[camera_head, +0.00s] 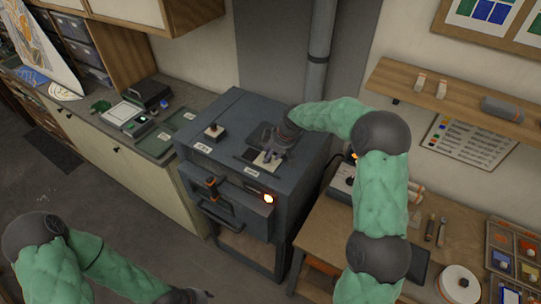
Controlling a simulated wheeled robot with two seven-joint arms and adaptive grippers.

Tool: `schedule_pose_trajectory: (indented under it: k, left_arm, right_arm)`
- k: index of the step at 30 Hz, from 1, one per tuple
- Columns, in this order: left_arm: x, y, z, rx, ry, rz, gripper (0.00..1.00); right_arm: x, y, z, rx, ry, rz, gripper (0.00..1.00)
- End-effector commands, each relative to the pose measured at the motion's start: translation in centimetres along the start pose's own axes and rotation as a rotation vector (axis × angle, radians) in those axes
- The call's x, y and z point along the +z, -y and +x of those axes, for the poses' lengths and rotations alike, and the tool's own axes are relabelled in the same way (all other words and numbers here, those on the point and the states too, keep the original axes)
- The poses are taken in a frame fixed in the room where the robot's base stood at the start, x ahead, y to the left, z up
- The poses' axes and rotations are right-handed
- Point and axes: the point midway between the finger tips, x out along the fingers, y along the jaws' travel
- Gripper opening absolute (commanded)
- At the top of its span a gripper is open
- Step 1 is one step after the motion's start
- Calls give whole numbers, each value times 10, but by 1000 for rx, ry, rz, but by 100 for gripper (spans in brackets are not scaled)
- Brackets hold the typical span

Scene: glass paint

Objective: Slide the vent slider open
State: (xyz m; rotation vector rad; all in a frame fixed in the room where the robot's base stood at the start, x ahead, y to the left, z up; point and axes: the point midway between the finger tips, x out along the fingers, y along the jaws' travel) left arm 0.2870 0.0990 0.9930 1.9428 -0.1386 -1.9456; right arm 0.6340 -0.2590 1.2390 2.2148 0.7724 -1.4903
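A dark grey kiln-like box (230,112) stands in the middle of the head view. On its top, near the front right edge, is a small light plate (263,164) with a dark slot or panel beside it, which looks like the vent slider. My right gripper (270,154) points down at this plate, close to or touching it, and covers part of it. Whether its fingers are shut on a knob there is too small to tell. My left gripper (203,297) is low at the bottom edge, away from the box and partly cut off.
A second light plate with a dark knob (213,130) sits on the box's left top. The front has a handle (211,187) and a glowing orange light (268,198). A wooden workbench (325,232) stands right, a counter (190,110) left. A grey pipe (317,65) rises behind.

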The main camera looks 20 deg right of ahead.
Motion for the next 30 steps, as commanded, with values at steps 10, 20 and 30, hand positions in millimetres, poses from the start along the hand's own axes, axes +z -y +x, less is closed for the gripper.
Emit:
schedule_pose_trajectory:
  k: [10,20,30]
  left_arm:
    - [0,0,0,0,0,0,40]
    - [0,0,0,0,0,0,40]
    - [0,0,0,0,0,0,40]
  right_arm:
    - [0,-3,-67,4,-3,1,45]
    - [1,-3,-104,1,0,2,45]
    - [1,-3,-107,1,0,2,39]
